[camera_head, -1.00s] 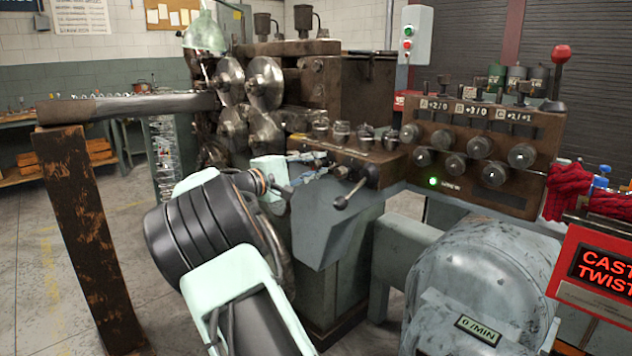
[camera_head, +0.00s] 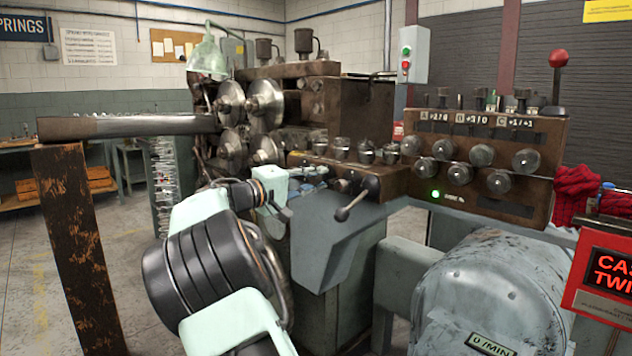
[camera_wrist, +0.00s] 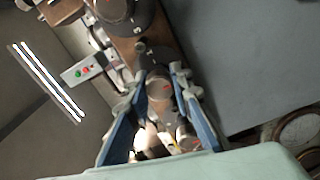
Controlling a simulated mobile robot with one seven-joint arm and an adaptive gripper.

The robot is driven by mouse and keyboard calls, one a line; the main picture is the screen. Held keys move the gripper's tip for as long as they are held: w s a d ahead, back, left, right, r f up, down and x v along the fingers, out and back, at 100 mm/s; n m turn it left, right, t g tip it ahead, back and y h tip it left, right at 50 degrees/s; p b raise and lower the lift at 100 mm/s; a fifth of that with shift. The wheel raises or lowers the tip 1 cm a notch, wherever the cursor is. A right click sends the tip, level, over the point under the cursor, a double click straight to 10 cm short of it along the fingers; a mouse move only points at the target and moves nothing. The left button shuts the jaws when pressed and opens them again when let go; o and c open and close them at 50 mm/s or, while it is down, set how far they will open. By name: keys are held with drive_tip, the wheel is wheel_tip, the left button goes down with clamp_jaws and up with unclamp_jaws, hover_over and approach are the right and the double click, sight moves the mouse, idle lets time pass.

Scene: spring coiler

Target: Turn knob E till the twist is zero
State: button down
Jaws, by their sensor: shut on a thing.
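My gripper (camera_head: 308,184) reaches the small front block of the coiler, left of the black ball lever (camera_head: 356,199). In the wrist view, its two blue-grey fingers (camera_wrist: 164,80) are closed on a round knob (camera_wrist: 159,88) with a red mark on its face. I cannot read a letter on this knob, so I cannot confirm that it is E. In the head view my gripper hides it. The red-framed sign (camera_head: 608,273) at the right edge shows "CAS" and "TWI" in red; the rest, with any value, is cut off.
A larger dark round knob (camera_wrist: 113,8) lies beyond the fingers in the wrist view. The brown panel (camera_head: 515,208) carries several knobs and a lit green lamp. The grey motor housing (camera_head: 490,285) stands in front. A rusty post (camera_head: 80,245) stands left.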

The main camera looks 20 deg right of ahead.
drive_tip(key=c, duration=2)
unclamp_jaws()
drive_tip(key=shift+o, duration=0.2)
drive_tip(key=v, duration=1.2)
